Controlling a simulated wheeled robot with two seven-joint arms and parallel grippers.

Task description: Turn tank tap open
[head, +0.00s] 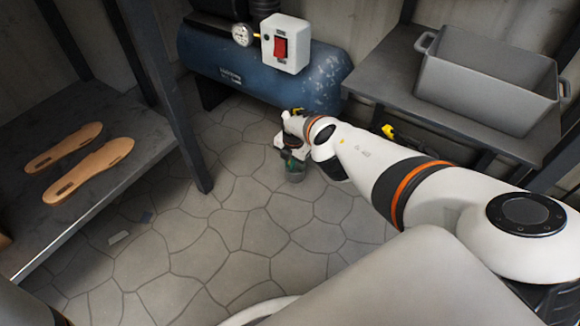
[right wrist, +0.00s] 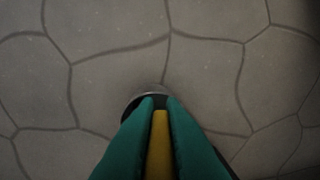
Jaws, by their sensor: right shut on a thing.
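The blue tank (head: 215,68) lies on its side against the back wall in the head view. My right gripper (head: 290,160) is in front of it and low over the floor, pointing down. In the right wrist view its green fingers (right wrist: 160,103) are shut on a narrow yellow piece (right wrist: 160,145), which looks like the tap's handle. A dark round edge shows just beyond the fingertips. The wrist hides most of the held piece in the head view, and I cannot tell how far it is turned. My left gripper is out of view.
A round gauge (head: 242,35) and a white box with a red switch (head: 280,48) sit on the tank. A grey bin (head: 487,85) stands on the right bench. Two tan soles (head: 88,170) lie on the left shelf. The stone floor between is mostly clear.

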